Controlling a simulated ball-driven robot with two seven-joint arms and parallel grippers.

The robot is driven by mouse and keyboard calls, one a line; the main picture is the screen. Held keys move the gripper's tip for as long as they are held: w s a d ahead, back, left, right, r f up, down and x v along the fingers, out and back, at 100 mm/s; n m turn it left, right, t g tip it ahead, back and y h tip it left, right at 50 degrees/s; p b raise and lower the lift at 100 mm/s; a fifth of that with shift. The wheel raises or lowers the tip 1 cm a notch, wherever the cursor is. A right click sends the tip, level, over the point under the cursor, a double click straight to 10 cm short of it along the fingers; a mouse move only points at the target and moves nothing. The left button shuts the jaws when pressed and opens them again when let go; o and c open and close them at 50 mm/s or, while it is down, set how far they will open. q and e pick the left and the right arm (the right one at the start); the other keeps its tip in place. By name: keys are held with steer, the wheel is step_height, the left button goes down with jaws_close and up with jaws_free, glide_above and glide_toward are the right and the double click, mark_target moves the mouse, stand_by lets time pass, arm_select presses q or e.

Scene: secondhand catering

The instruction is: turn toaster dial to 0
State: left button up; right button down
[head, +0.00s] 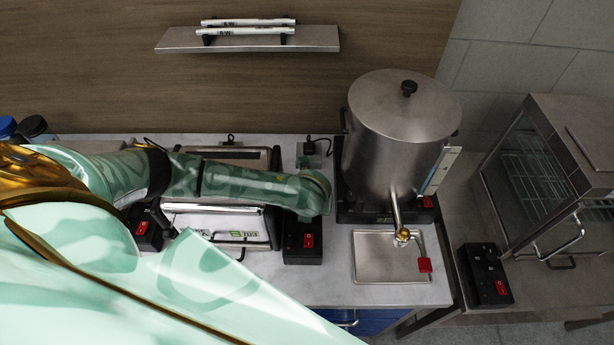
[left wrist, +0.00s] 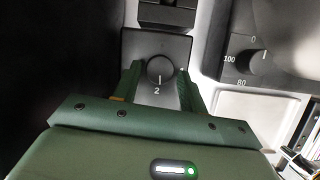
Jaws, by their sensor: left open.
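The toaster (head: 215,222) is a silver box on the counter, partly covered by my left arm. In the left wrist view a round dark dial (left wrist: 160,69) sits on a grey panel, with a "2" printed below it. A light mark on the dial's lower edge seems to point at this 2; no 0 shows on this panel. My left gripper (left wrist: 158,84) is open, one finger on each side of the dial. I cannot tell whether the fingers touch it. In the head view the gripper's fingers and the dial are hidden under my arm.
A steel urn (head: 398,135) stands right of my arm, with a tap over a drip tray (head: 392,262). A second dial (left wrist: 250,62), marked 0, 80 and 100, is close on the right in the wrist view. Black switch boxes (head: 303,252) flank the toaster.

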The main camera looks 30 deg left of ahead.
arm_select(q)
steer(key=shift+w+a+f, duration=0.1)
steer(key=shift+w+f, duration=0.05)
steer(key=shift+f, duration=0.25)
steer(key=c, duration=0.7)
steer(key=shift+p, duration=0.3)
